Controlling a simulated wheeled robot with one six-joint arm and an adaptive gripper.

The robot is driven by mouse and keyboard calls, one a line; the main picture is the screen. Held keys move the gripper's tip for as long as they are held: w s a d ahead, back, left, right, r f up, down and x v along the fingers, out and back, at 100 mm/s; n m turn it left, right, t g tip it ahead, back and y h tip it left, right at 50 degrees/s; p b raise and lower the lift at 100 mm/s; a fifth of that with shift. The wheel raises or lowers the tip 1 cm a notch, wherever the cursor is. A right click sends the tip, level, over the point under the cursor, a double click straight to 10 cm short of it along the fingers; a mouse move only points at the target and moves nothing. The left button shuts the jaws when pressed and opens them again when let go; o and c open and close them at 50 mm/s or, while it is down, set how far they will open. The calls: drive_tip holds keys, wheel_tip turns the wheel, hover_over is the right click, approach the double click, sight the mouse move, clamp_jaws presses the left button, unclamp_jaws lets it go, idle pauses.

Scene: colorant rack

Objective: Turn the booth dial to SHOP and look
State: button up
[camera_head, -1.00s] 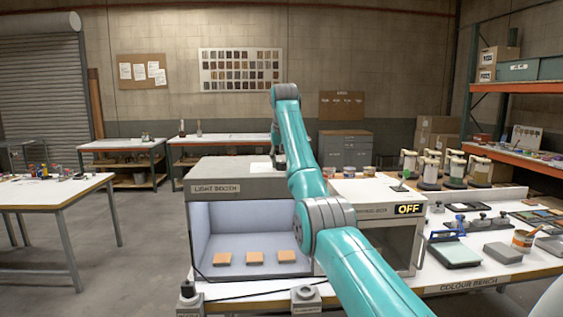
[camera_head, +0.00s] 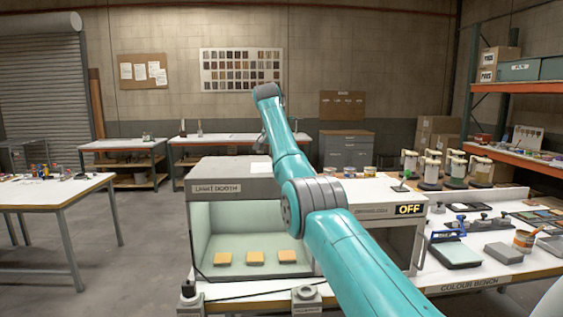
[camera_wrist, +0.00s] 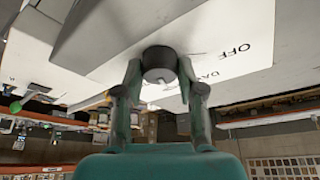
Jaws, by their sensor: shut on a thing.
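The light booth (camera_head: 235,188) stands on the bench, its inside lit in a pale greenish tone. Three orange-tan tiles (camera_head: 255,258) lie in a row on its floor. In the wrist view the booth dial (camera_wrist: 159,60) is a dark round knob on a pale panel with the words OFF and what looks like DAY beside it. My gripper (camera_wrist: 160,72) is shut on the dial, one finger on each side. The dial's pointer and any SHOP mark cannot be made out. In the head view my own arm hides the gripper and dial.
A box with a lit OFF display (camera_head: 409,209) adjoins the booth on the right. Bottles, trays and tools crowd the colour bench (camera_head: 470,285) further right. A separate table (camera_head: 50,193) stands at the left, with open floor between.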

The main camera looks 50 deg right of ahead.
idle(0.4)
drive_tip(key=o, duration=1.1)
drive_tip(key=shift+r, duration=0.1)
drive_tip(key=shift+v, duration=5.85)
drive_tip(key=shift+a, duration=0.1)
